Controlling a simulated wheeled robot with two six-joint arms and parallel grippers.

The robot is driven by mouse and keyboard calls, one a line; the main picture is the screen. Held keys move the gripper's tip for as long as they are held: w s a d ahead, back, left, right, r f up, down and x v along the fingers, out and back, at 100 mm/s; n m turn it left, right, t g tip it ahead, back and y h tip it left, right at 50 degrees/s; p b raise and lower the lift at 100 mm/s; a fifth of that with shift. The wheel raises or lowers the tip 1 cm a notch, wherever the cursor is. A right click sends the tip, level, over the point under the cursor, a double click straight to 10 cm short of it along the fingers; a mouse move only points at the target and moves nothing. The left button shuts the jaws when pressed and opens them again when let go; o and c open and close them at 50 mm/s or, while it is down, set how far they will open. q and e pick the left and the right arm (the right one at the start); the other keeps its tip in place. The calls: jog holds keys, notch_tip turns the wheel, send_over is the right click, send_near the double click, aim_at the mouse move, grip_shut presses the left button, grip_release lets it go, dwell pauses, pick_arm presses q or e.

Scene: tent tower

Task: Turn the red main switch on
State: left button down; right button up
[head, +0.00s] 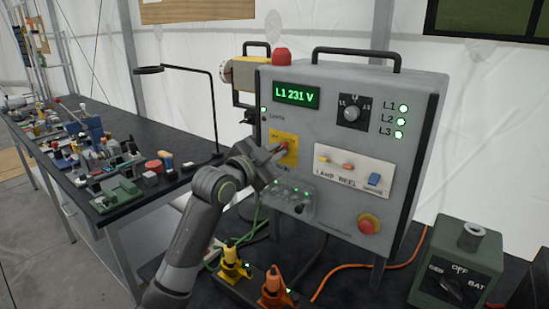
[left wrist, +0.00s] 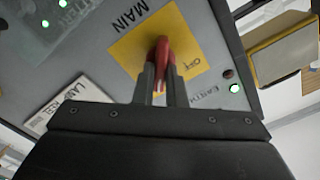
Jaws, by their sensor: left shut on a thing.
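The red main switch (head: 284,146) sits on a yellow plate (head: 277,137) at the left of the grey panel's front. My left gripper (head: 276,153) reaches it from the lower left in the head view. In the left wrist view the red switch handle (left wrist: 163,58) stands between the two fingers of my left gripper (left wrist: 161,78), which are shut on it. The yellow plate (left wrist: 132,45) there carries the word MAIN beside it and a small marking near the handle. The fingers partly hide the handle, and its exact setting is hard to tell. My right gripper is not in view.
The grey panel (head: 338,196) has a lit display (head: 297,95) reading L1 231 V, green lamps, a black knob (head: 352,110) and a red stop button (head: 369,224). Yellow and orange plugs (head: 234,263) stand below. A green box (head: 457,262) stands right; a cluttered bench is left.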

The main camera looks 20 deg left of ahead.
pick_arm(q)
jog(key=shift+f+m, duration=0.15)
jog(key=shift+m, duration=0.35)
jog(key=shift+b, duration=0.3)
jog(key=c, duration=1.5)
grip_release()
jog(key=shift+s, duration=0.15)
jog(key=shift+b+v, duration=1.2)
jog(key=shift+v, duration=7.35)
